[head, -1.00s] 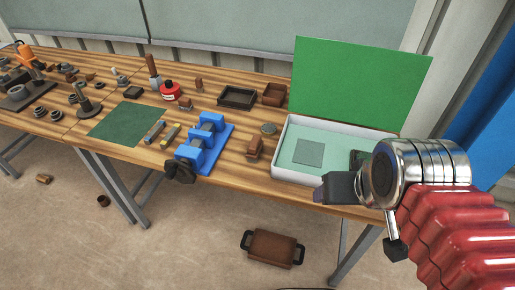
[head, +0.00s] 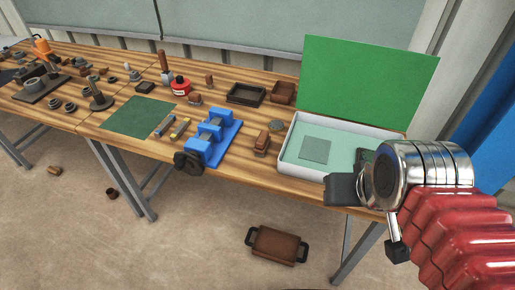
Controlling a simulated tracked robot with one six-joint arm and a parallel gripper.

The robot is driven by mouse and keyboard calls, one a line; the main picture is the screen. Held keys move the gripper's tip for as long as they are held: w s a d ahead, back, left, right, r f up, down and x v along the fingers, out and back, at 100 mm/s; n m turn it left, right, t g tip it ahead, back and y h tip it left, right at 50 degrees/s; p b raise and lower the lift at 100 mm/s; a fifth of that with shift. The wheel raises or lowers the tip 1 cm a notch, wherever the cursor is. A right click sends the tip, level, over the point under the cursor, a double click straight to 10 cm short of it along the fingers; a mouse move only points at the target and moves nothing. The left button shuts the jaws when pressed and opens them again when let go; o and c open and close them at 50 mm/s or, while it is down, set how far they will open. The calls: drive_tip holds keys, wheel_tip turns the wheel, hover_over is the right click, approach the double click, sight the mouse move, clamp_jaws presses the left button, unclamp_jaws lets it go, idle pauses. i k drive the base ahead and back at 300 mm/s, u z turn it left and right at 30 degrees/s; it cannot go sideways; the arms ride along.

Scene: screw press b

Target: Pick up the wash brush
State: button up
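A brush-like tool with an upright brown handle and a grey lower end (head: 164,66) stands at the back of the wooden bench, just left of a red bottle. It looks like the wash brush, but it is too small to be certain. My gripper (head: 342,190) is a dark block at the end of the chrome wrist, at the bench's front edge by the open case. It is far to the right of the brush. Its fingers cannot be made out, and nothing is visibly held.
A white case (head: 300,170) with a raised green lid (head: 368,85) lies open beside my gripper. A blue vise (head: 211,138), a green mat (head: 138,117), the red bottle (head: 181,87) and dark trays (head: 246,94) occupy the bench. A brown tray (head: 277,245) lies on the floor.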

sight(262, 143)
drive_tip(key=u, duration=0.5)
drive_tip(key=k, duration=1.25)
drive_tip(key=u, duration=0.75)
drive_tip(key=i, duration=2.25)
drive_tip(key=z, duration=0.65)
